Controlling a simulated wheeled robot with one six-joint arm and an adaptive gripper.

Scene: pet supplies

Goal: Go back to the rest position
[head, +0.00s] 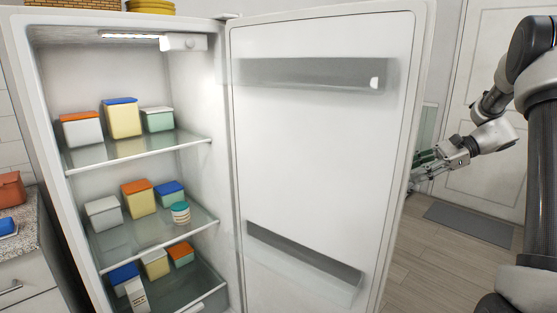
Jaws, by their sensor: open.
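My gripper (424,168) is at the right in the head view, beside the outer edge of the open fridge door (310,150). Its fingers are open and nothing shows between them. The fingertips are small and close to the door's edge. I cannot tell whether they touch the door. My arm reaches in from the right side, bent at the elbow.
The open fridge (190,95) holds several lidded containers on its shelves. A carton (137,294) and a round jar (180,212) stand among them. A counter (30,230) is at the left. A grey mat (470,224) lies before a white room door (488,90); the floor there looks clear.

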